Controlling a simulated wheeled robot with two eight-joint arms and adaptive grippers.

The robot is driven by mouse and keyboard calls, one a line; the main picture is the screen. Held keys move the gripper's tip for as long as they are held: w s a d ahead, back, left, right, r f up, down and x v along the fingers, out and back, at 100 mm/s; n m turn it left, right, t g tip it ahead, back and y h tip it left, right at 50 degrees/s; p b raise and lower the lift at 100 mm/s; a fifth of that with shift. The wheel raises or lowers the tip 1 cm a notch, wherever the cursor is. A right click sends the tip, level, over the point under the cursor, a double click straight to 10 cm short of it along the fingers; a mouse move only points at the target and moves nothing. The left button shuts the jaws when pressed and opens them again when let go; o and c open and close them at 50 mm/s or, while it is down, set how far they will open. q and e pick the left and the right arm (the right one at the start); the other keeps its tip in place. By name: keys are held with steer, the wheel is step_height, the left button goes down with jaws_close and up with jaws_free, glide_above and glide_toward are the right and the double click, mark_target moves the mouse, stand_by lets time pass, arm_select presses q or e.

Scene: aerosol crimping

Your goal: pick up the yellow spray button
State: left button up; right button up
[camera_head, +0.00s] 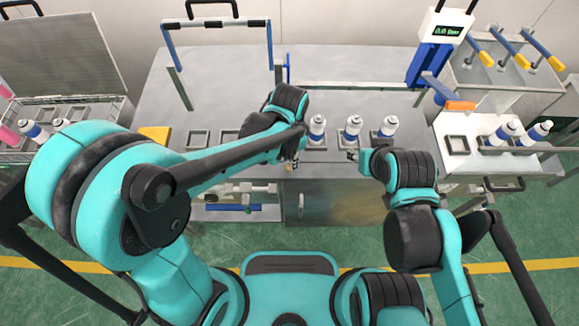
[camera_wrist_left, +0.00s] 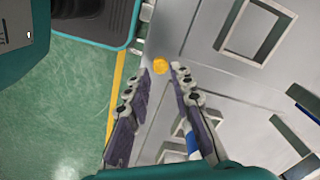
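The yellow spray button (camera_wrist_left: 159,66) is a small round yellow piece in the left wrist view. It lies on the grey metal surface near its edge, just beyond and between my fingertips. I cannot make it out in the head view, where my left arm covers that area. My left gripper (camera_wrist_left: 160,74) is open, with a clear gap between its two fingers and nothing held. In the head view my left gripper (camera_head: 290,164) is small and points down at the front edge of the bench. My right gripper (camera_head: 352,155) is at the front edge, too small to read.
The metal bench (camera_head: 330,75) carries square holders (camera_head: 198,140) along its front. Several white bottles with blue bands (camera_head: 353,126) stand right of my left gripper. A crimping stand (camera_head: 436,50) with a display is at the back right. A wire rack (camera_head: 95,107) is at left.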

arm_select(q)
step_height(320, 180, down, 4)
steer(key=shift+a+r+b, duration=0.1)
steer(key=shift+r+b, duration=0.15)
steer(key=shift+b, duration=0.3)
steer(key=shift+r, duration=0.1)
steer(key=c, duration=0.3)
steer(key=shift+r, duration=0.1)
